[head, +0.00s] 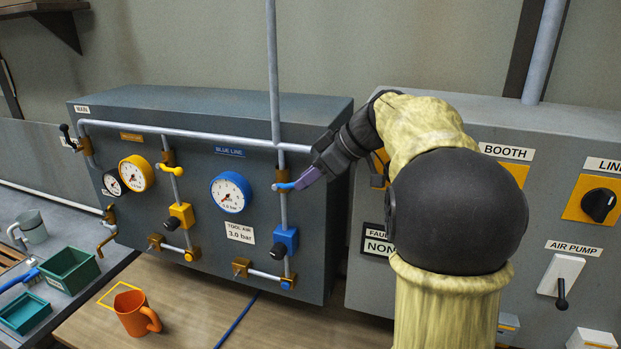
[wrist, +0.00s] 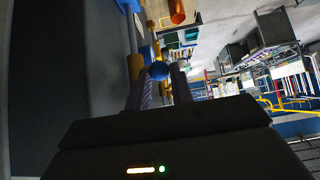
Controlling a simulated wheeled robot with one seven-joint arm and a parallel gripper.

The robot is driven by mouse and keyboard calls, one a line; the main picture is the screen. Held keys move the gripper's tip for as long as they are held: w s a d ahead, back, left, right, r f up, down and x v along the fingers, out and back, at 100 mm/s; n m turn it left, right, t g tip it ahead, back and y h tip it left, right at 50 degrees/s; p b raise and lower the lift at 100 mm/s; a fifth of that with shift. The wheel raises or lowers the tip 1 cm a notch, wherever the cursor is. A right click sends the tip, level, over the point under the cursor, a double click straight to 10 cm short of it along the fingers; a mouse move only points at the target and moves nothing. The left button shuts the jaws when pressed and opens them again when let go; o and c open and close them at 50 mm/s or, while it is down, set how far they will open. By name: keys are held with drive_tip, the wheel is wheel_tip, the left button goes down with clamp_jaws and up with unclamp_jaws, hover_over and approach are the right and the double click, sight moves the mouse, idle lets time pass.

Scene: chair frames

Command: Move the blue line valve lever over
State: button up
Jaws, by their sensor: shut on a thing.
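The blue line valve lever (head: 283,186) sits on a brass valve on the vertical pipe below the BLUE LINE label (head: 229,151). It lies roughly across the pipe, its handle reaching right toward my gripper (head: 308,178). My gripper is shut on the lever's end. In the wrist view, the lever's round blue knob (wrist: 158,71) shows between the two fingers of my gripper (wrist: 160,76). The fingers hide part of the handle in the head view. The blue gauge (head: 230,192) is left of the lever, its needle too small to read surely.
A yellow lever (head: 172,169) with a yellow gauge (head: 136,173) is to the left. A blue regulator (head: 285,240) sits below the blue lever. A grey panel with switches (head: 565,200) stands right, partly behind my arm. An orange mug (head: 132,314) stands on the bench.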

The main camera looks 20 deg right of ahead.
drive_tip(key=shift+w+a+r, duration=0.2)
drive_tip(key=shift+a+r, duration=0.05)
drive_tip(key=shift+r, duration=0.4)
drive_tip(key=shift+w+a+r+p, duration=0.15)
drive_tip(key=shift+a+r+p, duration=0.1)
drive_tip(key=shift+r+p, duration=0.2)
drive_tip(key=shift+w+a+r+p, duration=0.1)
drive_tip(key=shift+a+r+p, duration=0.1)
drive_tip(key=shift+r+p, duration=0.2)
drive_tip(key=shift+w+a, duration=0.1)
drive_tip(key=shift+a, duration=0.05)
drive_tip(key=shift+r, duration=0.15)
drive_tip(key=shift+w+a+r+p, duration=0.25)
drive_tip(key=shift+a+r+p, duration=0.05)
drive_tip(key=shift+c, duration=0.3)
drive_tip(key=shift+w+a+r, duration=0.1)
drive_tip(key=shift+a, duration=0.1)
clamp_jaws()
drive_tip(key=shift+w+a+r, duration=0.1)
drive_tip(key=shift+w+a, duration=0.05)
drive_tip(key=shift+a, duration=0.05)
